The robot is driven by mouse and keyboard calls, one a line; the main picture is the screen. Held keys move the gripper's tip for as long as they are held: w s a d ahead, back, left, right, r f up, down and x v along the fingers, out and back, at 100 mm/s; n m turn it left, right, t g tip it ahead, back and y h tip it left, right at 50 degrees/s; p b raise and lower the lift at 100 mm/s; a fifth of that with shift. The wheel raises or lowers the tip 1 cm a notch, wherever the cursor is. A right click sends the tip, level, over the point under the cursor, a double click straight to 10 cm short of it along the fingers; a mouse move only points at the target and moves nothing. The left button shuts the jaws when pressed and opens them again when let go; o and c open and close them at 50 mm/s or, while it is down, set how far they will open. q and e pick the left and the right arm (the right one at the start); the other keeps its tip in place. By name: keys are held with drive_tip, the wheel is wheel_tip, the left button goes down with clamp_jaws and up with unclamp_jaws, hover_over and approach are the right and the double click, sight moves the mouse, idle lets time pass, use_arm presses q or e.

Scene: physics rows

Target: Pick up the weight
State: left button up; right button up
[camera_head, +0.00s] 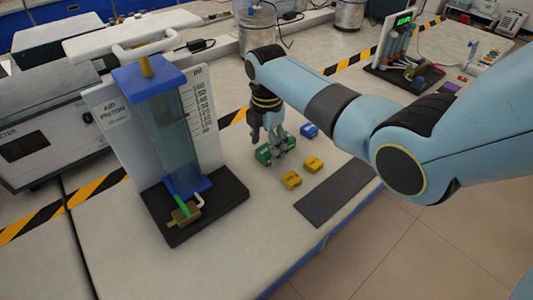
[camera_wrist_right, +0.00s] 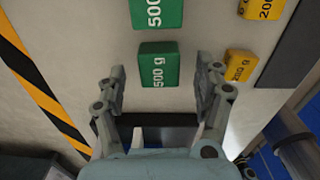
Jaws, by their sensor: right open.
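My right gripper (camera_head: 275,150) is open and points down over the green weights; it also shows in the wrist view (camera_wrist_right: 161,85). Between and just beyond its fingertips there is a green block weight (camera_wrist_right: 159,65) marked 500 g, with no finger touching it that I can see. A second green weight (camera_wrist_right: 157,12) lies farther ahead, cut by the frame's top edge. In the head view a green weight (camera_head: 263,154) shows partly behind the fingers. Two yellow weights marked 200 lie right of the fingers, one nearer (camera_wrist_right: 241,66) and one farther (camera_wrist_right: 263,9). My left gripper is out of view.
A blue weight (camera_head: 309,131) lies behind the yellow ones. A dark grey mat (camera_head: 336,193) lies at the table's front edge. A tall apparatus with a clear column (camera_head: 175,135) on a black base stands left of the weights. A device rack (camera_head: 397,50) stands at the back right.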

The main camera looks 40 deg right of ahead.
drive_tip(key=shift+f, duration=0.75)
drive_tip(key=shift+w+f, duration=0.1)
drive_tip(key=shift+f, duration=0.25)
drive_tip(key=c, duration=1.4)
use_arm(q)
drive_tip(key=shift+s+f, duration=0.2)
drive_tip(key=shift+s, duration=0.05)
use_arm(e)
clamp_jaws()
